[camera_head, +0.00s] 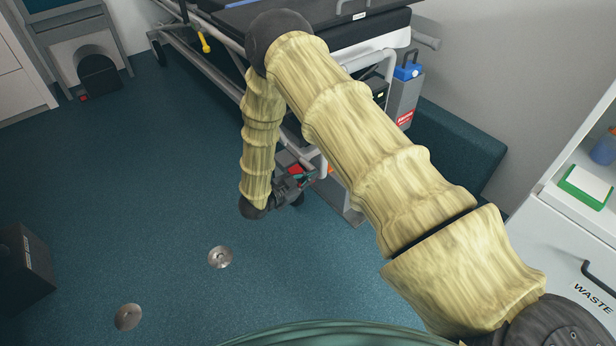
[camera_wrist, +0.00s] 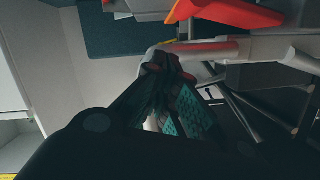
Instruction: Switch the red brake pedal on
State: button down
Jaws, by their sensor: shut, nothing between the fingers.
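A red part (camera_head: 295,169), which looks like the brake pedal, shows low on the stretcher frame in the head view, right by my gripper (camera_head: 306,177). In the wrist view a red pedal (camera_wrist: 238,12) lies at the top, beyond the fingers and partly cut off by the picture edge. My gripper (camera_wrist: 165,64) is shut and empty, with its fingertips close to a pale frame tube (camera_wrist: 210,50). I cannot tell whether they touch it. My arm hides part of the stretcher and the pedal's surroundings.
The stretcher (camera_head: 350,35) stands above with its metal rails. A grey box with a blue top (camera_head: 404,95) is to the right, before a dark teal bench (camera_head: 455,145). A white waste cabinet (camera_head: 560,245) is at lower right. The blue floor (camera_head: 150,190) at left is mostly clear.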

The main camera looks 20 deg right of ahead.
jog(key=p+v, duration=0.3)
jog(key=v, duration=0.7)
jog(key=s+d+f+n+t+y, duration=0.1)
jog(key=s+d+f+n+y, duration=0.2)
jog(key=s+f+n+y, duration=0.75)
jog(key=s+a+n+g+y, duration=0.2)
jog(key=s+n+g+y, duration=0.35)
jog(key=s, duration=2.25)
notch_tip(320, 180, up, 36)
jog(key=n+h+p, duration=0.1)
jog(key=n+p, duration=0.1)
jog(key=p, duration=3.4)
jog(key=shift+a+r+p, duration=0.25)
jog(key=shift+p, duration=0.05)
jog(key=shift+w+g, duration=0.15)
jog(key=shift+g, duration=0.1)
